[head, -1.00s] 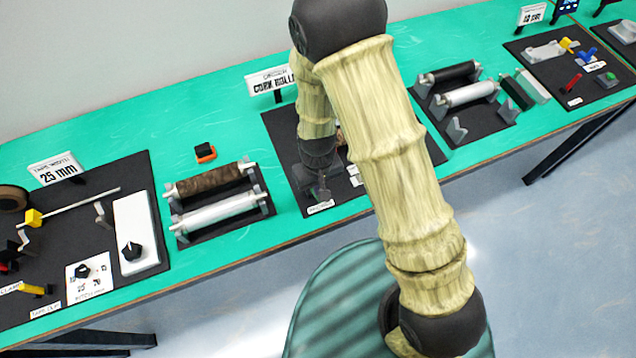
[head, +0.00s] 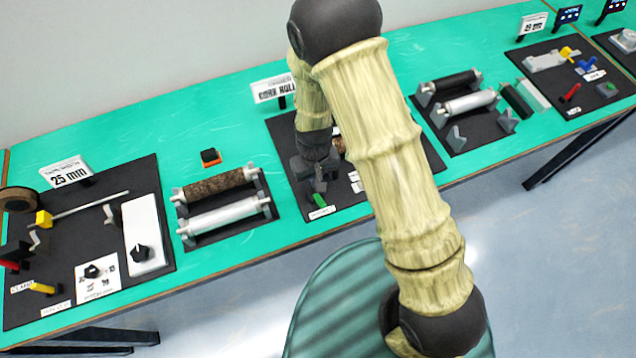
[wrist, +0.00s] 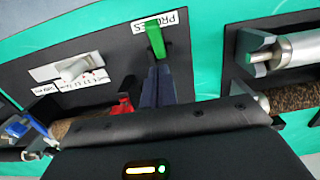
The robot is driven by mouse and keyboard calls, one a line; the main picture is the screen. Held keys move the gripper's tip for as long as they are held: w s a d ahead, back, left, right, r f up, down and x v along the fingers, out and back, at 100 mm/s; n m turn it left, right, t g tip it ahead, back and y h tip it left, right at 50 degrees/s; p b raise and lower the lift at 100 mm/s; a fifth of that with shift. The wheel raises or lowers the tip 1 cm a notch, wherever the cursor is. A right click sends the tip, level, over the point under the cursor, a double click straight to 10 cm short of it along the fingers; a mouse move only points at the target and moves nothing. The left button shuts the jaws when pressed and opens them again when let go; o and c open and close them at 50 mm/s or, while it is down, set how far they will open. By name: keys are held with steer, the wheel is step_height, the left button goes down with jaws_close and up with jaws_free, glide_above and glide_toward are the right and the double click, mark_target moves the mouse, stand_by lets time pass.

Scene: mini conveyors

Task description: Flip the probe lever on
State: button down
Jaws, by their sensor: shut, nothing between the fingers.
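The probe lever is a small green lever (wrist: 155,38) on the dark panel in the wrist view, with a white label (wrist: 160,20) beside its far end that reads "PRO…", partly covered. In the head view the green lever (head: 319,200) shows just below my gripper (head: 319,182). In the wrist view my gripper (wrist: 157,72) is shut and empty, its dark fingers close to the lever's near end. I cannot tell whether they touch it. The lever's base is partly hidden by the fingers.
In the wrist view a red lever (wrist: 122,105) is close to the fingers. A white knob (wrist: 74,68) and blue part (wrist: 18,128) lie left; a roller in grey brackets (wrist: 300,48) lies right. In the head view, a brown roller (head: 215,186) stands left of the panel.

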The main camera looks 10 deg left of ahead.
step_height(320, 180, up, 10)
steer(key=b, duration=0.2)
steer(key=shift+s+d, duration=0.2)
steer(key=shift+r, duration=0.1)
stand_by(0.4)
steer(key=s+d+r+m+t, duration=0.1)
steer(key=d+r+m, duration=0.2)
steer(key=d, duration=0.8)
steer(key=s+d+r+m+t, duration=0.1)
steer(key=d+r+m+t, duration=0.1)
steer(key=d+r, duration=0.4)
steer(key=d+m, duration=0.1)
steer(key=d, duration=0.4)
steer(key=shift+s+d+r, duration=0.15)
steer(key=shift+d+r, duration=0.05)
steer(key=shift+r, duration=0.2)
stand_by(0.7)
